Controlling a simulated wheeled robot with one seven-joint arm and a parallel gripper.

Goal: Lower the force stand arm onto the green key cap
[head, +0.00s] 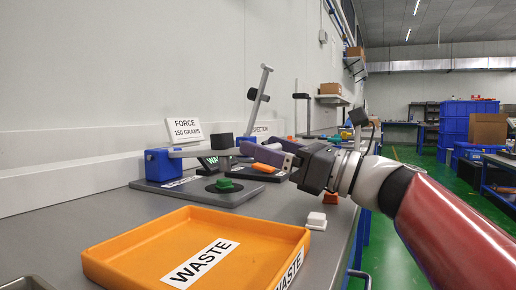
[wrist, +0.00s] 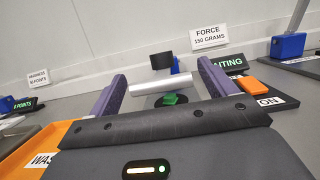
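The force stand has a blue block (head: 163,164) on a grey base plate, and its grey arm (head: 200,151) reaches level to the right with a black weight (head: 221,141) on top. The green key cap (head: 224,184) sits on a round black base below the arm, with a visible gap. My gripper (head: 241,149) is at the arm's free end. In the wrist view its purple fingers stand wide apart, with a silver bar (wrist: 160,84) across between them. The black weight (wrist: 163,61) shows behind the bar and the green cap (wrist: 170,99) below. I cannot tell whether the fingers touch the bar.
An orange WASTE tray (head: 130,252) fills the near bench. A white block (head: 316,220) stands right of it by the bench edge. A WAITING display (wrist: 228,62) and an orange block (wrist: 257,84) with an ON label are on the right in the wrist view.

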